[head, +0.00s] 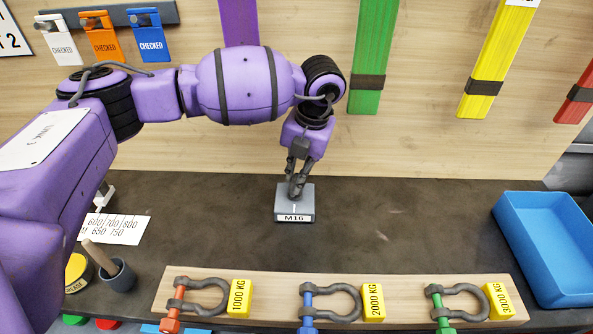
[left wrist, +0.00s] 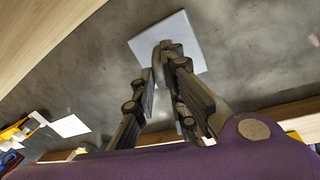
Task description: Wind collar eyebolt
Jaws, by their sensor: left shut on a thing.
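A grey block (head: 308,203) labelled M16 sits on the dark bench top in the middle of the head view. It also shows as a pale plate in the left wrist view (left wrist: 186,34). My left gripper (head: 295,188) points down over the block, its fingertips just above the block's top. In the left wrist view the fingertips (left wrist: 168,52) are close together over the plate. They are shut on the collar eyebolt, which is mostly hidden by the fingers. I cannot tell how deep the eyebolt sits in the block. My right gripper is not in view.
A wooden board (head: 400,315) with red, blue and green-pinned shackles lies along the front. A blue bin (head: 541,250) stands at the right. A grey cup (head: 117,276) and a yellow-lidded tin (head: 76,272) stand at the left. Coloured slings hang on the back wall. The bench around the block is clear.

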